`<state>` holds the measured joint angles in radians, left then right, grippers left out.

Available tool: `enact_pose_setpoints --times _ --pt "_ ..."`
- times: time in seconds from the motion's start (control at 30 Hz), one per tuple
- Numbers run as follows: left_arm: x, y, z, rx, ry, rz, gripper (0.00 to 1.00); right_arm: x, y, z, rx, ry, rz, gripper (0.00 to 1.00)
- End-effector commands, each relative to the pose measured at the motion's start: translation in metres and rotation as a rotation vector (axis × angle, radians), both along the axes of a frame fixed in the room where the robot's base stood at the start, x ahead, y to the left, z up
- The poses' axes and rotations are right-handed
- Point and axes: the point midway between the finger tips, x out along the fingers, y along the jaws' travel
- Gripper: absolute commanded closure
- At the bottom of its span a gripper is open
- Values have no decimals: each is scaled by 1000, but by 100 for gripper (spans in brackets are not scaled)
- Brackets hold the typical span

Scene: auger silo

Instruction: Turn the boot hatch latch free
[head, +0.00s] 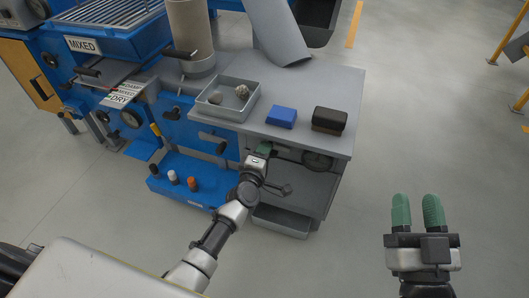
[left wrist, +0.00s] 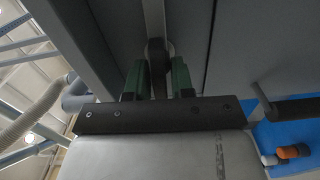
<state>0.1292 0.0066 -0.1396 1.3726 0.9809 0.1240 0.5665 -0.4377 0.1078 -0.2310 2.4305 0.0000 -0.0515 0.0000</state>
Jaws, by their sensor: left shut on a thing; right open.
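My left gripper (head: 263,151) reaches the grey front of the machine just under the worktop's edge. In the left wrist view its two green fingers (left wrist: 157,82) are shut on a dark latch (left wrist: 156,55) against the grey hatch front (left wrist: 185,25). In the head view the gripper and arm hide the latch, and I cannot tell how far it is turned. The grey hatch front (head: 308,184) looks closed. My right gripper (head: 417,212) is open and empty, over bare floor at the right.
A round dark knob (head: 318,161) sits right of my left gripper, above a grey tray (head: 281,222). A blue shelf (head: 160,187) holds small bottles.

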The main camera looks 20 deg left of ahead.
Motion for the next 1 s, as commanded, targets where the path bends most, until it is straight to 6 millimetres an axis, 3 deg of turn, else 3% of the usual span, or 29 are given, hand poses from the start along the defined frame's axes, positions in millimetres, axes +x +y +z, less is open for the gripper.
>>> enact_pose_setpoints --times 0.67,0.7,0.8,1.0 --pt "-1 0 -2 -68 5 1 100 -2 1 5 13 -44 2 57" --pt "-1 0 -2 -68 5 1 75 -2 1 5 13 -44 2 57" --pt "0 0 -2 -68 4 1 62 -2 1 5 13 -44 2 57" --pt "0 0 -1 -67 3 1 62 -2 1 5 13 -44 2 57"
